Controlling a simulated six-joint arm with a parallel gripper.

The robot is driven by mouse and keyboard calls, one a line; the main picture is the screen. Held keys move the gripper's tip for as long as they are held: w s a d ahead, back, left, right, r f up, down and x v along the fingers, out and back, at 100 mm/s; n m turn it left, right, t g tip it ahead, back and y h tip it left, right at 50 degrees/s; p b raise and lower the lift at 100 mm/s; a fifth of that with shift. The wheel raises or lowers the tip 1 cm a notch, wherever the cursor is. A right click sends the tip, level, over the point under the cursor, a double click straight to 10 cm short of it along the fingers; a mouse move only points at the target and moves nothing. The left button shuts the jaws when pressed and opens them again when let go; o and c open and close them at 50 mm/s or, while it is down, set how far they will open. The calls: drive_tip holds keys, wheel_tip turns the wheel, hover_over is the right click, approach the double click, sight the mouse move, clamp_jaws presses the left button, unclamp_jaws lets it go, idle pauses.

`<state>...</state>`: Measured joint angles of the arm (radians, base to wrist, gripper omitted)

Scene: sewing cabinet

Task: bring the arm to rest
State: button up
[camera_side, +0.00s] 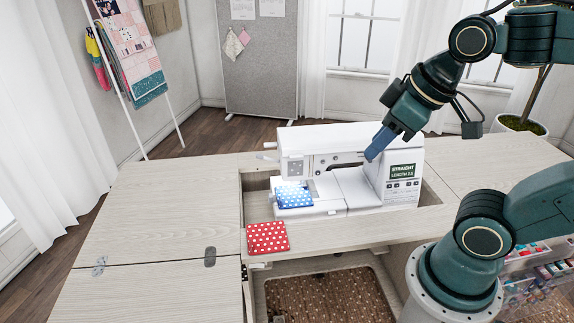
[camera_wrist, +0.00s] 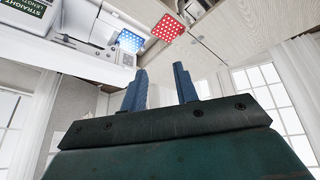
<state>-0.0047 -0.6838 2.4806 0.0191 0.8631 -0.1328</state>
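My gripper (camera_side: 380,143) is raised in front of the right part of the white sewing machine (camera_side: 342,140) in the side view. In the wrist view its two blue fingers (camera_wrist: 160,88) stand apart with nothing between them. A blue dotted fabric piece (camera_side: 294,197) lies at the machine's needle area, lit by its lamp. It also shows in the wrist view (camera_wrist: 130,41). A red dotted fabric piece (camera_side: 268,237) lies flat on the cabinet top in front of the machine, and the wrist view shows it too (camera_wrist: 168,27).
The pale wooden cabinet top (camera_side: 165,215) is clear on the left. The machine sits in a recessed opening. Clear drawers with colored spools (camera_side: 545,275) are at the lower right. A grey pinboard (camera_side: 258,75), a quilt rack (camera_side: 125,50) and a potted plant (camera_side: 520,125) stand behind.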

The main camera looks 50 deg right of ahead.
drive_tip(key=shift+s+a+m, duration=0.15)
drive_tip(key=shift+s+m, duration=0.55)
drive_tip(key=shift+s, duration=0.15)
